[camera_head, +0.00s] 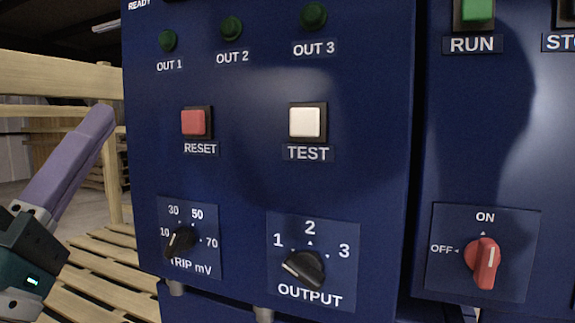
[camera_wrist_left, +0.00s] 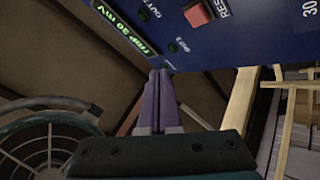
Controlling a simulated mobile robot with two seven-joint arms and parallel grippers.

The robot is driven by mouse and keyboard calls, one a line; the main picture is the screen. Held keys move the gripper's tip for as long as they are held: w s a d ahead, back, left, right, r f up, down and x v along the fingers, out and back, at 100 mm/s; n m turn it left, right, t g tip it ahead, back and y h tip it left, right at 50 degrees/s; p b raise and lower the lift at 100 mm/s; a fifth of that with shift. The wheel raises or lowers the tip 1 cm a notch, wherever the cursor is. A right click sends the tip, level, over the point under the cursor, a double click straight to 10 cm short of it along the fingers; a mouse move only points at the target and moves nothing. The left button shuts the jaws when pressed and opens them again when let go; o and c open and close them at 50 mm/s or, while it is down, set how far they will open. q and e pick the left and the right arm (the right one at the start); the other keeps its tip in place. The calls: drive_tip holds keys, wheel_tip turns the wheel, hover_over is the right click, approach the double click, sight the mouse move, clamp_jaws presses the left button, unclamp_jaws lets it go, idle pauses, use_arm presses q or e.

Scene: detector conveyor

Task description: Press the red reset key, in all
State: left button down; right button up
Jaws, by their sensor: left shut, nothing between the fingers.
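The red reset key (camera_head: 194,122) is a square button above the RESET label on the dark blue panel (camera_head: 250,180). It also shows near the top of the left wrist view (camera_wrist_left: 197,14). My left gripper (camera_head: 103,116) is at the left of the head view, with its purple fingers together and empty. It points up and right, left of the panel edge, apart from the key. In the left wrist view the closed fingertips (camera_wrist_left: 159,73) point at the panel's lower edge in the picture. My right gripper is not in view.
A white TEST key (camera_head: 305,121) sits right of the reset key. Below are the TRIP mV knob (camera_head: 181,242) and OUTPUT knob (camera_head: 305,268). Further right are a green RUN key (camera_head: 478,10) and a red rotary switch (camera_head: 483,262). Wooden pallets (camera_head: 100,258) stand behind at left.

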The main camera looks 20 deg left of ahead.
use_arm(q)
drive_tip(key=shift+s, duration=0.1)
idle(0.3)
drive_tip(key=b, duration=0.3)
approach(190, 111)
drive_tip(key=shift+s+a+r+x, duration=0.1)
drive_tip(key=shift+s+r+x, duration=0.05)
drive_tip(key=shift+x, duration=0.75)
drive_tip(key=shift+s+a+r+x, duration=0.1)
drive_tip(key=shift+x, duration=0.75)
drive_tip(key=shift+s+r+x, duration=0.15)
drive_tip(key=shift+x, duration=0.75)
drive_tip(key=shift+w, duration=0.1)
drive_tip(key=shift+w, duration=0.3)
drive_tip(key=shift+w+d+b, duration=0.1)
drive_tip(key=shift+w+b, duration=0.3)
drive_tip(key=shift+w, duration=0.1)
idle(0.3)
drive_tip(key=shift+s, duration=0.1)
drive_tip(key=shift+s+p, duration=0.55)
drive_tip(key=shift+s, duration=0.3)
